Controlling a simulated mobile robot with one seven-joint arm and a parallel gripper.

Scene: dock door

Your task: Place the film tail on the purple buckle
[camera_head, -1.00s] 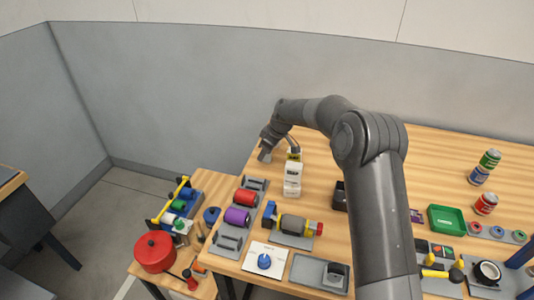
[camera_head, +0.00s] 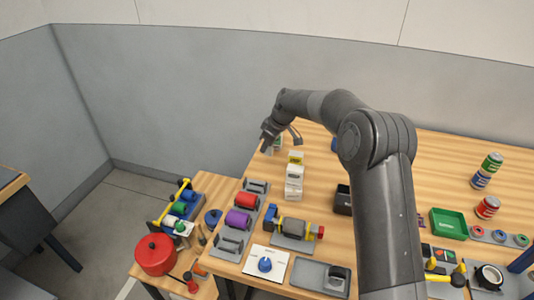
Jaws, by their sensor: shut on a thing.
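My gripper (camera_head: 277,144) is at the back left of the table, above the wood and behind a stack of white boxes. A small pale, greenish thing (camera_head: 277,146) shows between its fingers, too small to identify. A purple roll (camera_head: 237,219) lies in a grey rack at the table's left edge, well in front of my gripper. I cannot make out a film tail. I cannot tell whether the purple roll bears a buckle.
White boxes (camera_head: 294,180) stand upright, the top one with a yellow label. A red roll (camera_head: 246,200) lies beside the purple one. Bare wood lies behind my arm's right side.

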